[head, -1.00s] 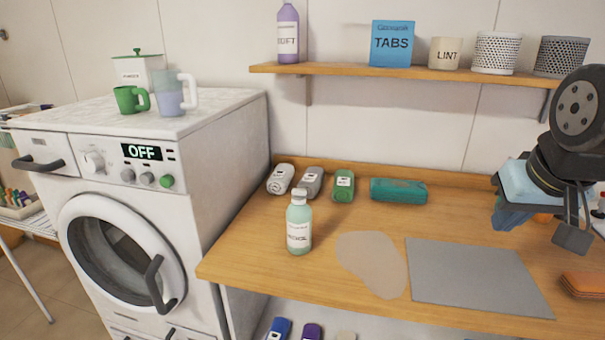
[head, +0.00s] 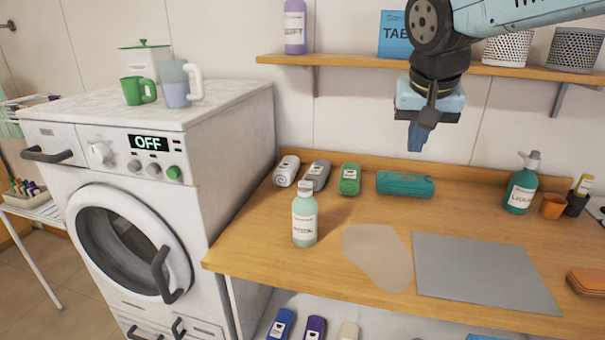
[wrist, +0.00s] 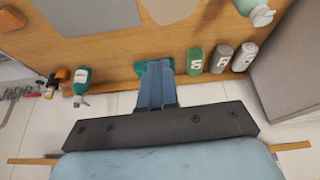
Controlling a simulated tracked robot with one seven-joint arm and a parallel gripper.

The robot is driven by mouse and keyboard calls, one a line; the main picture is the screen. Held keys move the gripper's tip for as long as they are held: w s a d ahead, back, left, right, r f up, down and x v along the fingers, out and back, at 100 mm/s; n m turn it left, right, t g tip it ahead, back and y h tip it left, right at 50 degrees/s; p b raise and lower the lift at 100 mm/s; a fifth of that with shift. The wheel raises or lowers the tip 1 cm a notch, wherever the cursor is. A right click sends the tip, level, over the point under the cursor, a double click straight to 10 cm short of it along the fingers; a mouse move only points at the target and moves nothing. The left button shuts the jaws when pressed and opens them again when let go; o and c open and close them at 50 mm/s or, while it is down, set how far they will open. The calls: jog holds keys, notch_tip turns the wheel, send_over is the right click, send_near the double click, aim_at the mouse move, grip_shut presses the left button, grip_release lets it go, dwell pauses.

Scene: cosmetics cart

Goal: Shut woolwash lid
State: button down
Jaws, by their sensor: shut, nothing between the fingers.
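A pale green bottle (head: 304,222) with a white label stands upright on the wooden counter (head: 250,240), left of centre; its label is too blurred to read surely. Its whitish lid (head: 305,187) is on top, and I cannot tell whether it is fully shut. The bottle also shows at the top right of the wrist view (wrist: 260,14). My gripper (head: 415,147) is shut and empty, pointing down. It is well above the counter, to the right of the bottle and apart from it. In the wrist view its blue fingers (wrist: 155,68) are together.
A grey mat (head: 485,272) and a clear puddle-like patch (head: 378,257) lie to the right. A shelf (head: 350,62) runs above; the washing machine (head: 150,200) stands left.

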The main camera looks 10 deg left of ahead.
jog(key=w+a, duration=0.3)
jog(key=a, duration=0.6)
send_over(304, 183)
notch_tip(304, 183, down, 8)
jog(key=shift+s+f, duration=0.1)
jog(key=shift+s, duration=0.05)
jog(key=f, duration=0.3)
jog(key=shift+s, duration=0.4)
jog(key=shift+s+f, duration=0.2)
jog(key=shift+f, duration=0.3)
jog(key=shift+s+f, duration=0.85)
jog(key=shift+f, duration=0.15)
jog(key=shift+r, duration=0.15)
